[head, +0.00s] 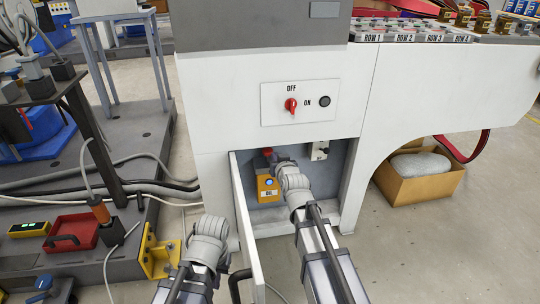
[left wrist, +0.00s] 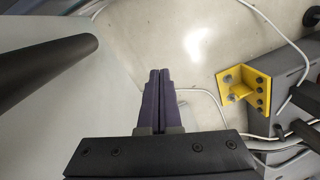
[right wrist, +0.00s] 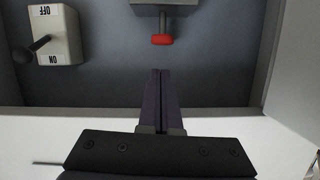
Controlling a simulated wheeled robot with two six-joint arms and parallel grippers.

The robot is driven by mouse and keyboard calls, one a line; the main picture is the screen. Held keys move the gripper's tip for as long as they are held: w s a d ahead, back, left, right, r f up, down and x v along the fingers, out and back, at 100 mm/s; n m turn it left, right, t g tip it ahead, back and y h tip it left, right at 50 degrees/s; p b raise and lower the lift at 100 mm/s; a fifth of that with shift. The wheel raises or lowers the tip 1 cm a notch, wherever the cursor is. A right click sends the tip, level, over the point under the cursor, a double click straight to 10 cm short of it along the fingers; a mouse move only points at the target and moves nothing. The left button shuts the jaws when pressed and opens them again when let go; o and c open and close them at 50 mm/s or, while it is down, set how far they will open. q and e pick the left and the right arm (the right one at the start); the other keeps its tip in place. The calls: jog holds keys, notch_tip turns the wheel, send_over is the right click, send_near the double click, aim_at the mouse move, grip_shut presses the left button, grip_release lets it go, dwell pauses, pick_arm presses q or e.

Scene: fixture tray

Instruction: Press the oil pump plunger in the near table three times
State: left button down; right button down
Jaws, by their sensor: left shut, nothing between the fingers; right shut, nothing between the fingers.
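The oil pump (head: 268,188) is a yellow-orange box marked OIL inside the open lower compartment of the white machine. Its red plunger knob (head: 267,152) sits above it. In the right wrist view the red knob (right wrist: 162,39) ends a thin rod from a grey block. My right gripper (right wrist: 160,72) is shut and empty, its tips pointing toward the knob, with a visible gap in the picture. In the head view my right arm reaches into the compartment and its fingers are hidden. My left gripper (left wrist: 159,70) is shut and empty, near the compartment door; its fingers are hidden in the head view.
The open door (head: 246,215) stands between my arms, its black handle (left wrist: 50,65) near my left gripper. An OFF/ON switch box (right wrist: 54,35) is inside the compartment. A yellow bracket (head: 160,254) stands to the left. A cardboard box (head: 415,185) is at right.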

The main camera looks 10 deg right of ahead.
aim_at(270, 148)
dwell(0.4)
jog(key=b+x, duration=0.2)
jog(key=x, duration=0.8)
jog(key=shift+b, duration=0.35)
